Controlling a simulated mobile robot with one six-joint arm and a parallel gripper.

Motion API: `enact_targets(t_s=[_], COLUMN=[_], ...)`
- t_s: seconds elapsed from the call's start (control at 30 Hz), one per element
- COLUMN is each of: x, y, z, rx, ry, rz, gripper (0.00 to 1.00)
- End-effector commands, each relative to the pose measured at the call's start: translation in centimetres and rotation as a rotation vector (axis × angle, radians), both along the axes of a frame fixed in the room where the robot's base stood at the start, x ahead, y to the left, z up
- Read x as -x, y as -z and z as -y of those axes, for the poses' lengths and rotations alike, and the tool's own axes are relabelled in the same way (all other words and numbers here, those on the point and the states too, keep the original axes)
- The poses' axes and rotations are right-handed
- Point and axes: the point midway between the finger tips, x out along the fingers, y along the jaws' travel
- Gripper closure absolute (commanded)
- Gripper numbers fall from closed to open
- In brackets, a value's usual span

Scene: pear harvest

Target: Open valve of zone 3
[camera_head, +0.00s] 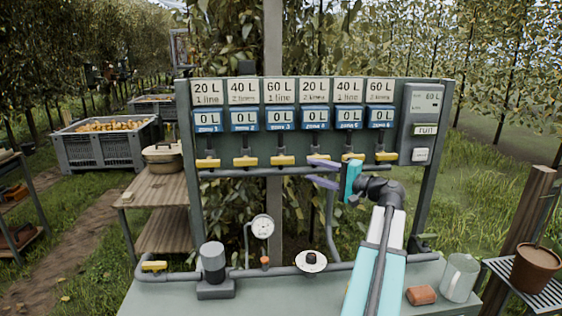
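The zone 3 valve has a yellow handle (283,161) on the pipe of the green panel, third from the left. The handle lies level, and the blue display (279,120) above it reads 0 L. The sign (278,91) over that display reads 60 L, 1 line. My gripper (309,171) has a teal body and two purple fingers pointing left, to the right of the zone 3 handle. The fingers are spread with a gap between them, and I see nothing held. The upper finger overlaps the zone 4 valve and mostly hides its handle; I cannot tell if they touch.
Other yellow handles, such as zone 2 (245,162) and zone 5 (353,157), line the pipe (230,173). A glass jug (459,277) and a brown block (421,295) stand at right.

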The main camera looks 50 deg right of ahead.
Motion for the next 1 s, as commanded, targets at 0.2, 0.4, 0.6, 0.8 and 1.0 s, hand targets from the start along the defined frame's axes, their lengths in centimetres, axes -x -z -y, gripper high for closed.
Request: enact_targets(t_s=[0.2,0.4,0.6,0.8,1.0], x=[-0.1,-0.7,-2.5,-5.3,-8.2], y=[0.0,0.0,-0.1,-0.1,-0.1], z=[0.0,-0.1,-0.1,-0.4,-0.6], rx=[0.000,-0.001,-0.001,-0.001,-0.001], ry=[0.000,-0.001,-0.001,-0.002,-0.001], rz=[-0.001,-0.001,-0.001,-0.001,-0.001], gripper=[0.62,0.62,0.62,0.62,0.62])
